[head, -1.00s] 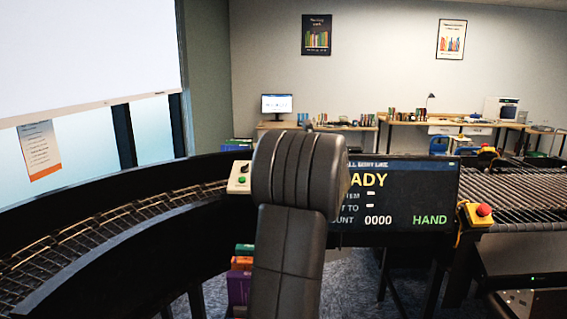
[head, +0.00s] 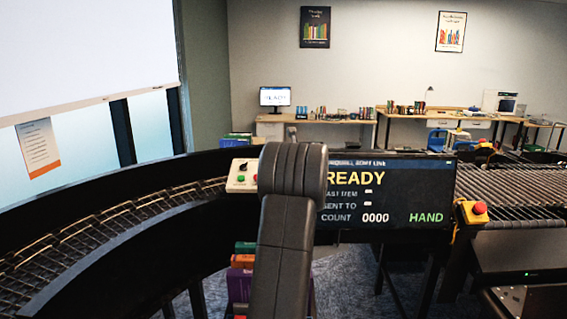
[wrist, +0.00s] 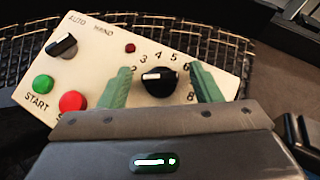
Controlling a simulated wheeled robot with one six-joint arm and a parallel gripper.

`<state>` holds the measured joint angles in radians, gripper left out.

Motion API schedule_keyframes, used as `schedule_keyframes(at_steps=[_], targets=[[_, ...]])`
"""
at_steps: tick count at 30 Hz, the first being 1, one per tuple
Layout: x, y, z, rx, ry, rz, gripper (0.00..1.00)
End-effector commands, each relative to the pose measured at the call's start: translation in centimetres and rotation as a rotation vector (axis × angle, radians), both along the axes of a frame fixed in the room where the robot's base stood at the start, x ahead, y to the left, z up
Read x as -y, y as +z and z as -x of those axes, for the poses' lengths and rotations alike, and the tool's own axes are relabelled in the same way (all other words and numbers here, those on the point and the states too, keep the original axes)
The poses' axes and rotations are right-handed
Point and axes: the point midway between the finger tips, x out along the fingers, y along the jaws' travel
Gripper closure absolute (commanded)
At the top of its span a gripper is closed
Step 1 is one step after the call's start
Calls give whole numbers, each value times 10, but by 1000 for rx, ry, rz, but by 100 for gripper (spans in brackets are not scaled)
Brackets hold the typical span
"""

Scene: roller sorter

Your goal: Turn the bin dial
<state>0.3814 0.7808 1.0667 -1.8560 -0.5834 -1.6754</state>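The bin dial (wrist: 160,84) is a black knob with a white mark, on a cream control panel (wrist: 88,45) with several numbers arched around it. In the wrist view my gripper (wrist: 160,70) is open, with one green finger to the left of the dial and one to the right. Gaps show between the fingers and the knob. The dial's mark lies nearly level; the number it points to is unclear. In the head view the panel (head: 240,180) shows only its left part; my arm hides the dial and gripper.
The panel also has an AUTO/HAND knob (wrist: 62,46), a green START button (wrist: 43,85), a red button (wrist: 72,102) and a small red lamp (wrist: 130,48). A display (head: 385,190) reads READY, 0000 and HAND. Roller tracks run left and right.

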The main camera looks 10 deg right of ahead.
Motion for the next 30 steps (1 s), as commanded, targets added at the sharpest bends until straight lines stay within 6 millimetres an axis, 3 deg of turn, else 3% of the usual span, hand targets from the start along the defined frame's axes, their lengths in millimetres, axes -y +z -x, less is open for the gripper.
schedule_keyframes(at_steps=[1, 7, 19, 30], targets=[[0, 0, 0, 0, 0, 0, 50], [0, 0, 0, 0, 0, 0, 87], [-2, 0, 1, 5, -67, -25, 86], [-6, 0, 1, 23, -330, -119, 86]])
